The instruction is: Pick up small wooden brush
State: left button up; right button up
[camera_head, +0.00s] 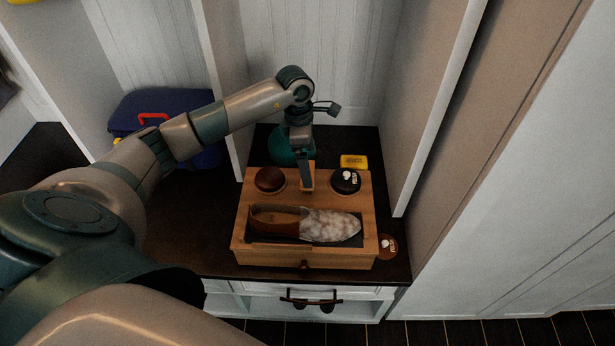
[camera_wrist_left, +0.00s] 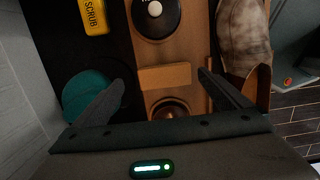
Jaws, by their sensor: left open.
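The small wooden brush (camera_head: 308,179) appears as a light wooden block on top of a wooden box (camera_head: 240,240), between two round tins. It also shows in the left wrist view (camera_wrist_left: 165,77), lying between the fingertips. My left gripper (camera_head: 305,168) reaches down over the back of the box from above. In the left wrist view my left gripper (camera_wrist_left: 160,79) is open, one finger on each side of the block, with visible gaps. The brush's underside and any bristles are hidden. My right gripper is not in view.
A brown tin (camera_head: 270,179) and a black tin (camera_head: 345,181) flank the brush. A partly whitened brown shoe (camera_head: 325,224) lies in front. A yellow scrub item (camera_head: 354,161) and a teal object (camera_head: 283,146) stand behind. Upright cubby panels bound both sides.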

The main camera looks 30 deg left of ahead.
pick_arm(q)
jog(key=shift+f, duration=0.1)
jog(key=shift+s+f, duration=0.1)
jog(key=shift+f, duration=0.1)
jog(key=f, duration=0.2)
jog(key=f+p, duration=0.1)
jog(key=f, duration=0.1)
jog(key=shift+s+d, duration=0.2)
jog(key=shift+s, duration=0.1)
jog(key=shift+w+f, duration=0.1)
jog(key=shift+f, duration=0.2)
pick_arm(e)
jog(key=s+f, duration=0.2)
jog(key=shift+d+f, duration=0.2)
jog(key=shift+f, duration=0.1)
pick_arm(q)
jog(key=c, duration=1.2)
